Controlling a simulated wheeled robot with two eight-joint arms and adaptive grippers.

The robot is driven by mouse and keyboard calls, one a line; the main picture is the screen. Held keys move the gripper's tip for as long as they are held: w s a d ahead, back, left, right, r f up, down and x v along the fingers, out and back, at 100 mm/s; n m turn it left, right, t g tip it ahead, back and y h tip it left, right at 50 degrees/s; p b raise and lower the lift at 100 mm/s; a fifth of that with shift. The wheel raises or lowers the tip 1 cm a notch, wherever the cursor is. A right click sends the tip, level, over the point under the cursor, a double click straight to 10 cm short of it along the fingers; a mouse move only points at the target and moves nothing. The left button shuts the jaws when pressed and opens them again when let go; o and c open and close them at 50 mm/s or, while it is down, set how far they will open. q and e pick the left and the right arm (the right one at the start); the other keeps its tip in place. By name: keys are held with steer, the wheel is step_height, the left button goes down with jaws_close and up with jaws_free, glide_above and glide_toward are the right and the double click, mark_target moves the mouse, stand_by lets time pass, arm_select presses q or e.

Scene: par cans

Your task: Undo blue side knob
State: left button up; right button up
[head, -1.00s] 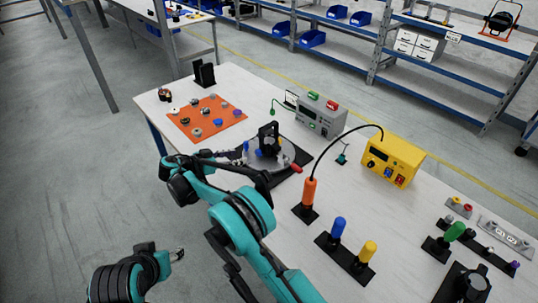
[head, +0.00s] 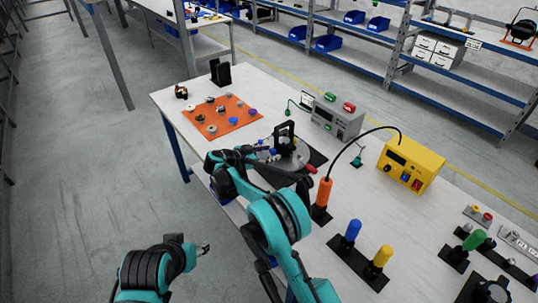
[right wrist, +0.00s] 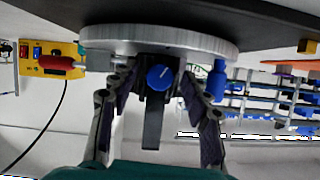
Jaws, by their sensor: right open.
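The blue side knob (right wrist: 160,77) is a round blue knob on a dark block under a round silver plate (right wrist: 160,42) in the right wrist view. My right gripper (right wrist: 158,88) is open, with one finger on each side of the knob. I see gaps between the fingers and the knob, and no clear contact. In the head view the fixture (head: 290,158) stands on the table, and my right gripper (head: 262,155) is at its left side, hiding much of that side.
A blue-handled piece (right wrist: 217,80) is close to the right finger in the wrist view. A red handle (head: 310,169) sticks out at the fixture's right. An orange mat (head: 245,122) with small parts, a grey box (head: 338,118) and an orange-handled tool (head: 323,192) stand nearby.

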jaws_close()
steer(key=shift+n+g+h+p, duration=0.35)
steer(key=shift+n+g, duration=0.25)
steer(key=shift+n, duration=0.3)
jaws_free()
steer(key=shift+a, duration=0.1)
steer(key=v, duration=1.2)
